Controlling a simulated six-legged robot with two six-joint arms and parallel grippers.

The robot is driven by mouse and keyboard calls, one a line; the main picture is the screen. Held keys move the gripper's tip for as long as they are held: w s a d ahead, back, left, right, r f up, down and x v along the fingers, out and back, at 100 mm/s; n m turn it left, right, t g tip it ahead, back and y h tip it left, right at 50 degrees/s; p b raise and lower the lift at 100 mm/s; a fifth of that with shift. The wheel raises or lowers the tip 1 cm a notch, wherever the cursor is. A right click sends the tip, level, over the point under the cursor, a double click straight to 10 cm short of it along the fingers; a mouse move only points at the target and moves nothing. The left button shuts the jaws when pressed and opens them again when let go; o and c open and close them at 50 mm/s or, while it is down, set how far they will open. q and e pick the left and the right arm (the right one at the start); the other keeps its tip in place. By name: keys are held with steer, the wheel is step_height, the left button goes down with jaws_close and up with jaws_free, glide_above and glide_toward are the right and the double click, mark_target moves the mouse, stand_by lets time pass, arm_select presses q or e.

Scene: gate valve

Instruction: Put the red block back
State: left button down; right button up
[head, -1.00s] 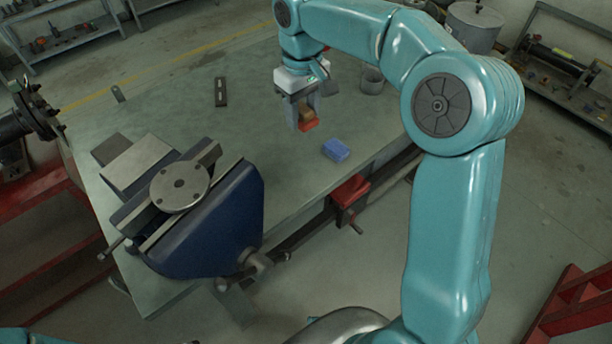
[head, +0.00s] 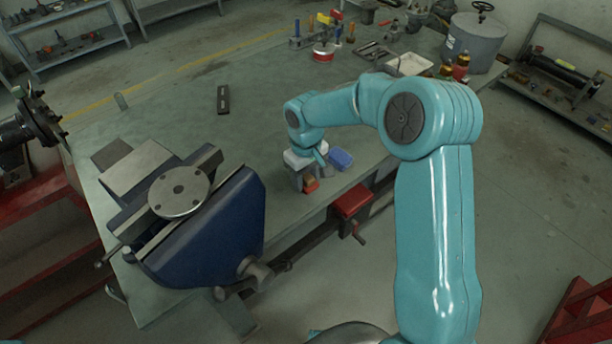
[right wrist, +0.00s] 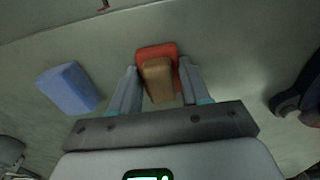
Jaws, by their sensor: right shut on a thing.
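The red block (head: 312,187) is at the right gripper's fingertips, low over the bench near its front edge. In the right wrist view the red block (right wrist: 157,51) shows behind a narrower brown piece (right wrist: 158,82); both lie between the fingers. My right gripper (head: 307,184) points down and is shut on the red block with its brown piece. I cannot tell whether the block touches the bench top. My left gripper is not in view.
A blue block (head: 340,159) lies on the bench just beyond the right gripper. A blue vise (head: 215,225) stands to the left. A red clamp-like part (head: 352,201) sits at the bench's front edge.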

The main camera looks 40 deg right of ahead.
mark_target(306, 176)
steer(key=shift+f, duration=0.2)
steer(key=o, duration=1)
step_height(306, 176, up, 13)
steer(key=shift+f+p, duration=0.2)
steer(key=shift+p, duration=0.1)
steer(key=shift+s+f, duration=0.1)
